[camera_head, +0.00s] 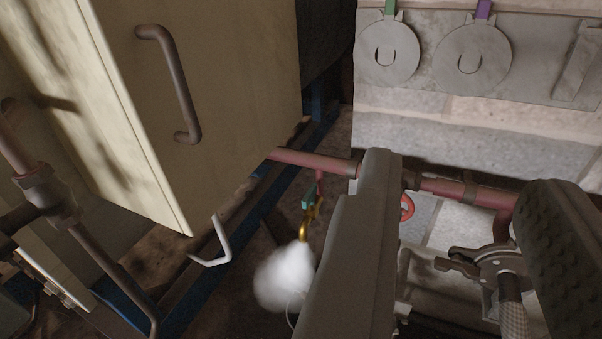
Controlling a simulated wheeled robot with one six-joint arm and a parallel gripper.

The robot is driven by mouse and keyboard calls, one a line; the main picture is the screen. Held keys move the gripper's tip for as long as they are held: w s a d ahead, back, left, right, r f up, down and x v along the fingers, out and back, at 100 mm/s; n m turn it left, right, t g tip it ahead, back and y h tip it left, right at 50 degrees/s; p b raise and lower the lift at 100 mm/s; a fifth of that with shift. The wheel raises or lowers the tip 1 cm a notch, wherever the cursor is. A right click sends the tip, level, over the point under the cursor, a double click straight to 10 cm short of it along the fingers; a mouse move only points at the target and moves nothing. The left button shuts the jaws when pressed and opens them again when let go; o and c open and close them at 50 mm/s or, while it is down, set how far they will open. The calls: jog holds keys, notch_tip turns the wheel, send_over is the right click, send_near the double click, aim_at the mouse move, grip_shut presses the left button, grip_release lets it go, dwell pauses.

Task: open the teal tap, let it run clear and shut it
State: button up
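The teal tap (308,198) is a small teal handle on a brass body under a pink-red pipe, near the picture's middle. Its brass spout (304,228) points down, and a white cloud (286,274) hangs right at the spout's mouth. My gripper (458,172) is open, with its two dark grey fingers wide apart. The left finger stands just right of the tap and in front of the pipe. The tap is outside the gap, apart from both fingers. Nothing is held between them.
A beige cabinet (232,95) with a brown handle (172,85) fills the upper left. A red handwheel (407,208) and a clamped pipe joint (485,265) show between the fingers. The pink-red pipe (310,160) crosses behind. Round grey plates (472,62) hang on the stone wall.

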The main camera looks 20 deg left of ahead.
jog(key=w+a+f, duration=0.6)
jog(key=w+f, duration=0.2)
jog(key=w, duration=0.2)
jog(key=w+a+f, duration=0.6)
jog(key=w+f, duration=0.3)
jog(key=w, duration=0.1)
jog(key=h, duration=0.2)
send_near(311, 192)
jog(key=shift+m, duration=0.3)
jog(key=w, duration=0.3)
jog(key=w+f, duration=0.1)
jog(key=w, duration=0.7)
jog(key=shift+d+f, duration=0.1)
jog(key=shift+f, duration=0.1)
grip_shut()
